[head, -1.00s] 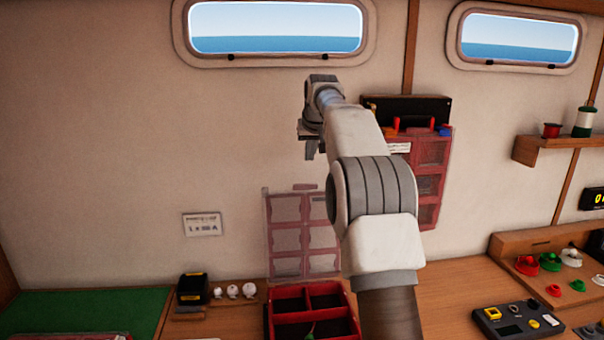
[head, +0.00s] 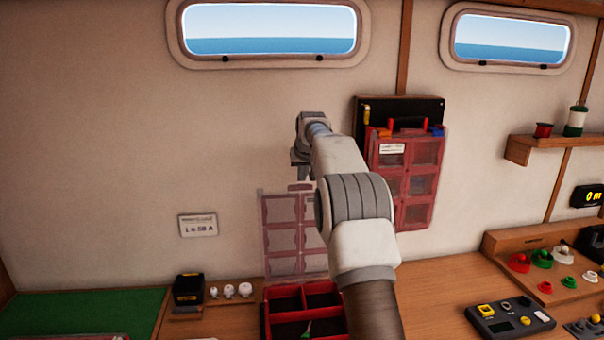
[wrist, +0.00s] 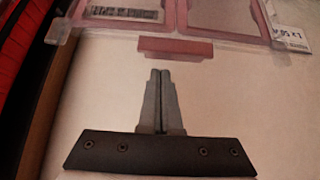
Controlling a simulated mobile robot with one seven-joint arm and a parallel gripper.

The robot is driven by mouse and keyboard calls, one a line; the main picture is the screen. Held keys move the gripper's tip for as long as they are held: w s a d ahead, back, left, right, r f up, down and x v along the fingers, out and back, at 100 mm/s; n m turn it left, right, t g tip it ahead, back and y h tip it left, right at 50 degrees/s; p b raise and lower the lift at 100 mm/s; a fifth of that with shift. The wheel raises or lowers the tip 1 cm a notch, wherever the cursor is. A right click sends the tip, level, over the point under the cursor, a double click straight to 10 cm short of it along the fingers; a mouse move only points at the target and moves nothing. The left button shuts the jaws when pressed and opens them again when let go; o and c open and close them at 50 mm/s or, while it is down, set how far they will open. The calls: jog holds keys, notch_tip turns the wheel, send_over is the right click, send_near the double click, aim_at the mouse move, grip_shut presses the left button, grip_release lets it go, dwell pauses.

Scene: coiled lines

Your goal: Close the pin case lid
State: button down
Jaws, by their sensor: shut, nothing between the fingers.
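The pin case (head: 268,318) is a red box with compartments on the bench, low in the head view. Its clear, pink-edged lid (head: 283,232) stands upright, open, at the back of the box. A small green item lies in a compartment. My gripper (head: 304,180) is shut and empty, at the lid's top edge in the head view. In the wrist view the closed fingertips (wrist: 160,72) point at the lid's red latch tab (wrist: 175,48), with a small gap in the picture. Whether they touch it I cannot tell. My arm hides part of the lid's right side.
A second red organizer (head: 408,180) hangs on a black panel on the wall to the right. A black and yellow device (head: 188,290) and small white round items (head: 230,291) stand left of the case. A control box (head: 508,317) lies on the right.

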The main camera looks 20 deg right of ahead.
jog(key=shift+s+a, duration=0.2)
jog(key=shift+s, duration=0.8)
jog(key=shift+f+b, duration=0.15)
jog(key=shift+b, duration=0.15)
